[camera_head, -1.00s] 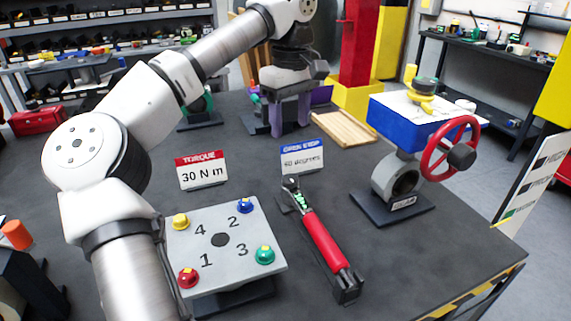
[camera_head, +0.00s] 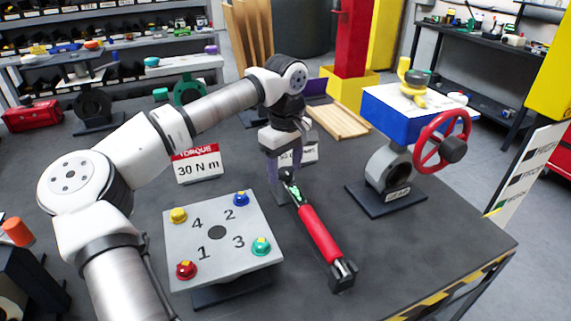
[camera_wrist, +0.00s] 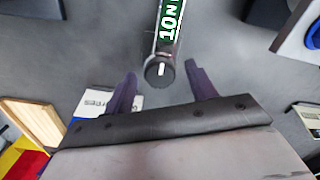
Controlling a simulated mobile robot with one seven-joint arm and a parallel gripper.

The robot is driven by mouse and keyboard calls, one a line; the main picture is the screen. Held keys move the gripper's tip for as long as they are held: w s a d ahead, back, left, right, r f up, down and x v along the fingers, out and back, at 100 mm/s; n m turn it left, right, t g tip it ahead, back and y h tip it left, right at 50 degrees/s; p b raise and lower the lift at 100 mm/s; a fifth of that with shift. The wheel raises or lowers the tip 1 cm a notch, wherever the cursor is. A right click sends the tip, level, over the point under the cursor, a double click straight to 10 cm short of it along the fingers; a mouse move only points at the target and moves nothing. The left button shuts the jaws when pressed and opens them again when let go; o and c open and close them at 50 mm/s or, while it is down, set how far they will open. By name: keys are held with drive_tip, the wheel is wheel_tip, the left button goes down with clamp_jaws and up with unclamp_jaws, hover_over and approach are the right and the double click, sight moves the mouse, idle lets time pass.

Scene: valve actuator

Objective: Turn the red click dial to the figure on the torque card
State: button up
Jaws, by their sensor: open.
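The torque card (camera_head: 198,164) stands on the bench and reads "30 N m". A torque wrench with a long red handle (camera_head: 320,235) lies in a black stand, its green scale towards my gripper. In the wrist view, the green scale (camera_wrist: 168,22) reads "10 N". It ends in a dark round head (camera_wrist: 160,70) with a white mark. I cannot make out a separate red dial. My gripper (camera_head: 284,182) is open, above the wrench's far end. In the wrist view, its fingers (camera_wrist: 160,78) are on either side of the round head; I cannot tell whether they touch it.
A grey plate (camera_head: 218,265) with numbers and coloured bolts stands left of the wrench. A valve with a red handwheel (camera_head: 441,141) and blue actuator (camera_head: 400,108) stands to the right. A second card (camera_head: 311,154), partly hidden by my gripper, and a wooden tray (camera_head: 343,122) are behind.

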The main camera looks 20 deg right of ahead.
drive_tip(key=c, duration=1)
drive_tip(key=shift+m, duration=0.4)
drive_tip(key=m+p, duration=0.1)
drive_tip(key=m, duration=0.2)
drive_tip(key=shift+r+m, duration=0.1)
drive_tip(key=shift+m, duration=0.3)
drive_tip(key=shift+m+p, duration=0.4)
drive_tip(key=shift+m, duration=1.9)
drive_tip(key=o, duration=1)
